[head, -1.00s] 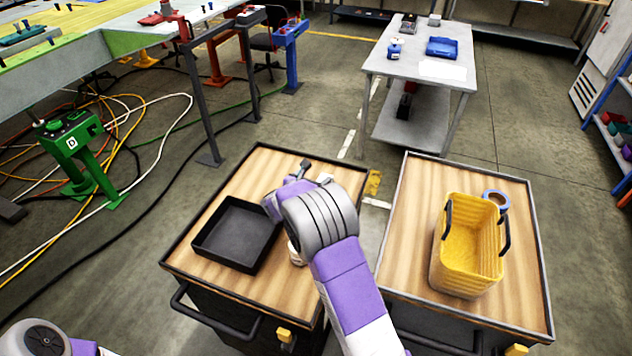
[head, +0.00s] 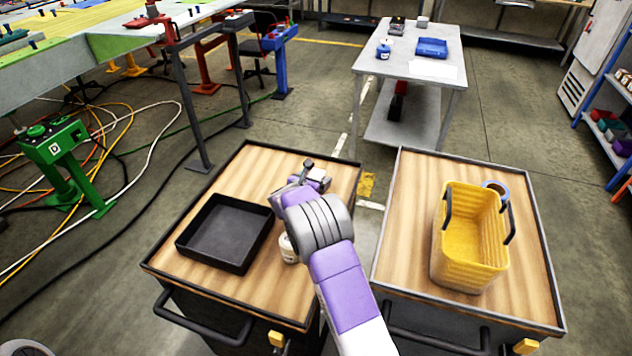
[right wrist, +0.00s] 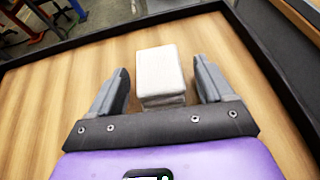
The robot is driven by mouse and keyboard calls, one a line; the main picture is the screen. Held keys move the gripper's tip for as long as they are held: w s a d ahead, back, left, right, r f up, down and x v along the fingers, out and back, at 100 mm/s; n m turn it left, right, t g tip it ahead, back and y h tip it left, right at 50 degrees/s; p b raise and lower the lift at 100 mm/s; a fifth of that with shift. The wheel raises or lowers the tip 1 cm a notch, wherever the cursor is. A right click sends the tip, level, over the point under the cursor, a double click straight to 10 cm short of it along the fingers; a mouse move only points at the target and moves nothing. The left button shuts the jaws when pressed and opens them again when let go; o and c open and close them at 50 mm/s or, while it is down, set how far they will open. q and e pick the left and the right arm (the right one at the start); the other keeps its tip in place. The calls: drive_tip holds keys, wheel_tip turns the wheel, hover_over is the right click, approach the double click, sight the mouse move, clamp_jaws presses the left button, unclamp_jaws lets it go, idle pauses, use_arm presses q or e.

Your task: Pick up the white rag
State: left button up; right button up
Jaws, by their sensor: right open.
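The white rag (right wrist: 159,73) shows in the right wrist view as a folded, block-like white stack on the wooden top of the left cart. My right gripper (right wrist: 164,85) is open, with one finger on each side of the rag and a visible gap to each. In the head view the right gripper (head: 317,172) is low over the far right part of that cart top. The rag (head: 317,174) is only a small pale patch there, mostly hidden by the gripper. My left gripper is not in view.
A black tray (head: 225,232) lies left of my right arm. A white container (head: 289,249) is partly hidden by the arm. The right cart (head: 400,235) holds a yellow basket (head: 465,240) and a blue tape roll (head: 497,188). Raised dark rims edge both cart tops.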

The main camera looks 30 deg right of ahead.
drive_tip(key=shift+w+d+f, duration=0.15)
drive_tip(key=shift+w+d, duration=0.1)
drive_tip(key=shift+d, duration=0.05)
drive_tip(key=shift+c, duration=0.2)
drive_tip(key=c, duration=1)
